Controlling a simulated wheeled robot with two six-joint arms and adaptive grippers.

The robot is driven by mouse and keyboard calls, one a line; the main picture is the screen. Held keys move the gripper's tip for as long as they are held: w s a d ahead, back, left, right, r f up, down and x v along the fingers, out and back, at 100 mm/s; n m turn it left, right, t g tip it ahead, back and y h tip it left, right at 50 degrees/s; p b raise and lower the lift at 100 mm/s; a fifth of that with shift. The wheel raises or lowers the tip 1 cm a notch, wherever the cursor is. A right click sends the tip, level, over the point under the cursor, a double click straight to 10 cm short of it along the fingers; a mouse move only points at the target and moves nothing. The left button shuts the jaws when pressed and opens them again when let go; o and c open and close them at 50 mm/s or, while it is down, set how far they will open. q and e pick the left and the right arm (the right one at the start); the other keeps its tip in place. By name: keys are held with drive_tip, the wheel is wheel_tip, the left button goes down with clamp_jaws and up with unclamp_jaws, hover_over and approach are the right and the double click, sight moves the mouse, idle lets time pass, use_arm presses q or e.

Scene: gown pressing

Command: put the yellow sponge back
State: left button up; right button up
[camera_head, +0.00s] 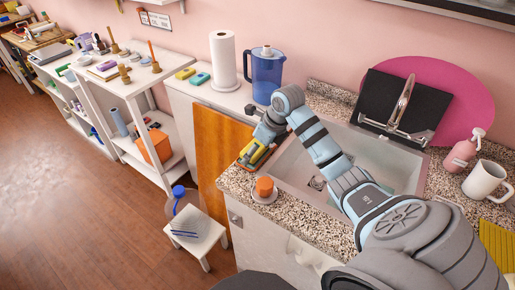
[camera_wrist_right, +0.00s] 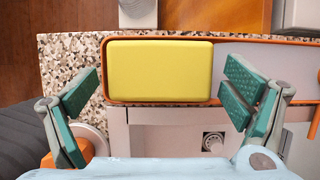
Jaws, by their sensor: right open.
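The yellow sponge (camera_wrist_right: 160,70) lies in the left part of a grey tray with an orange rim (camera_wrist_right: 285,62), seen in the right wrist view. In the head view the sponge (camera_head: 255,154) shows partly behind my gripper at the counter's left edge, beside the sink. My right gripper (camera_wrist_right: 163,95) is open, with one teal-padded finger on each side of the sponge, and it also shows in the head view (camera_head: 262,141). The left finger shows clear space to the sponge; contact on the right is hard to tell. My left gripper is out of view.
The sink (camera_head: 317,183) lies right of the tray. An orange object (camera_head: 265,187) stands on the counter in front. A blue pitcher (camera_head: 266,73), paper towel roll (camera_head: 223,60), another yellow sponge (camera_head: 185,73) and a teal sponge (camera_head: 200,78) stand behind on the white cabinet.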

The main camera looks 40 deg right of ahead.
drive_tip(key=shift+r, duration=0.4)
drive_tip(key=v, duration=1.1)
drive_tip(key=shift+s+r+p, duration=0.2)
drive_tip(key=shift+s+p, duration=0.05)
drive_tip(key=shift+p, duration=0.2)
drive_tip(key=shift+d, duration=0.1)
